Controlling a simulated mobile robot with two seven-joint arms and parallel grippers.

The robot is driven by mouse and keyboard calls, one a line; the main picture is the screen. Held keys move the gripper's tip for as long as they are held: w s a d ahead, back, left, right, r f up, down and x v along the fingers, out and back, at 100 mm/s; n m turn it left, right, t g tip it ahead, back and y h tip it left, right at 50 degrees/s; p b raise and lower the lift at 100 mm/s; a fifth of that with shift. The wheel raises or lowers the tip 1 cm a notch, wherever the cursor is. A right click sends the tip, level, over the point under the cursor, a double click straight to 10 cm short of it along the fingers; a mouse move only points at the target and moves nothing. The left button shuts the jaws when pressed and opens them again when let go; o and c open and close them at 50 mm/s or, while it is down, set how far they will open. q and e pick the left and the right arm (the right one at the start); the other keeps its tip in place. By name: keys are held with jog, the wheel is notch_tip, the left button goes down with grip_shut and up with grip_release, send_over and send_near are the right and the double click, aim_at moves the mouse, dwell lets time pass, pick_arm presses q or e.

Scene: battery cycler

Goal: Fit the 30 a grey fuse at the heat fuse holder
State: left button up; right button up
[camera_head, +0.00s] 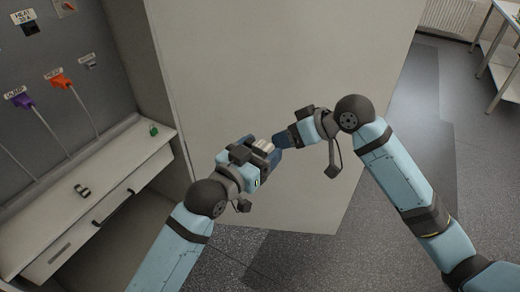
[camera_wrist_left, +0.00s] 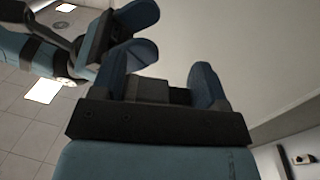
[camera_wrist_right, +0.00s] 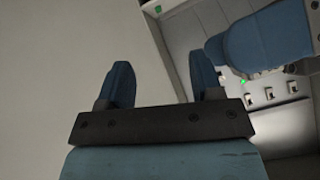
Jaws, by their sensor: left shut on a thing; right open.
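My left gripper (camera_head: 270,152) is shut on a small grey piece (camera_head: 262,146), which looks like the grey fuse; its rating cannot be read. In the left wrist view a dark grey block (camera_wrist_left: 158,92) sits between the fingers. My right gripper (camera_head: 284,138) is open, with its fingertips close to the left gripper's; whether they touch I cannot tell. In the right wrist view nothing shows between its fingers (camera_wrist_right: 163,85). The heat fuse holder (camera_head: 31,29), a dark piece under a heat label, is on the grey panel at the upper left, far from both grippers.
A pale bench (camera_head: 110,165) below carries a small green item (camera_head: 153,130) and a dark grey item (camera_head: 82,190). A large pale cabinet side (camera_head: 270,60) stands behind the grippers.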

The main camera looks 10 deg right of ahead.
jog(key=s+d+f+m+t+h, duration=0.1)
jog(key=s+d+f+t, duration=0.1)
jog(key=s+f, duration=0.5)
jog(key=s+d+f+m+t+h, duration=0.1)
jog(key=s+f+m, duration=0.15)
jog(key=f, duration=0.85)
jog(key=s+d+f+m+t+h, duration=0.1)
jog(key=s+d+f+t, duration=0.1)
jog(key=s+f, duration=0.5)
jog(key=s+f+h, duration=0.1)
jog(key=s+f, duration=0.5)
jog(key=s, duration=0.3)
jog(key=shift+a+f+h, duration=0.25)
jog(key=shift+f+h, duration=0.05)
jog(key=shift+h, duration=0.1)
jog(key=shift+n, duration=0.25)
